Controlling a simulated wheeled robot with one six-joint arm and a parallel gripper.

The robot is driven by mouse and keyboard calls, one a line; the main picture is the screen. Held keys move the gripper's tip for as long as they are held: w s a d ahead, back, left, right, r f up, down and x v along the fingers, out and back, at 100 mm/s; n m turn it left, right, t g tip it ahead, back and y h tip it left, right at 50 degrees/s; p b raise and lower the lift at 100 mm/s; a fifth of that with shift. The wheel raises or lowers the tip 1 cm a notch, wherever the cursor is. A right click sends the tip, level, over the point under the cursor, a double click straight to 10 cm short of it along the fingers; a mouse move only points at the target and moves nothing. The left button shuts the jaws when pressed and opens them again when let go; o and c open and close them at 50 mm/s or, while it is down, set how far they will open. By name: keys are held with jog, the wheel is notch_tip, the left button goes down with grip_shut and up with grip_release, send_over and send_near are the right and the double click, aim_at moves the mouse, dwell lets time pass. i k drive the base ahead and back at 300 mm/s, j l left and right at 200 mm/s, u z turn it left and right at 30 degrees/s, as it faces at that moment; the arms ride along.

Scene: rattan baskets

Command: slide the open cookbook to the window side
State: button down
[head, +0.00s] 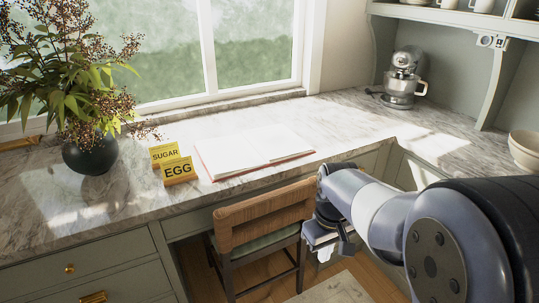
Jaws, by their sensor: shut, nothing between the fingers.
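The open cookbook (240,148) lies flat on the marble counter (120,195), with pale pages and a reddish cover edge. It lies below the window (220,45), with a strip of bare counter between it and the sill. My gripper (346,243) is off the counter's front edge, to the right of and nearer than the book, and not touching it. It is shut and empty. My arm partly hides it, and its fingertips are hard to make out.
Yellow SUGAR (164,153) and EGG (179,171) blocks stand just left of the book. A dark vase (90,155) with branches is farther left. A wooden chair (262,215) stands at the front edge. A mixer (402,80) and bowl (526,150) are right.

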aim_at(224, 157)
jog(key=i+u, duration=0.1)
jog(key=i, duration=1.45)
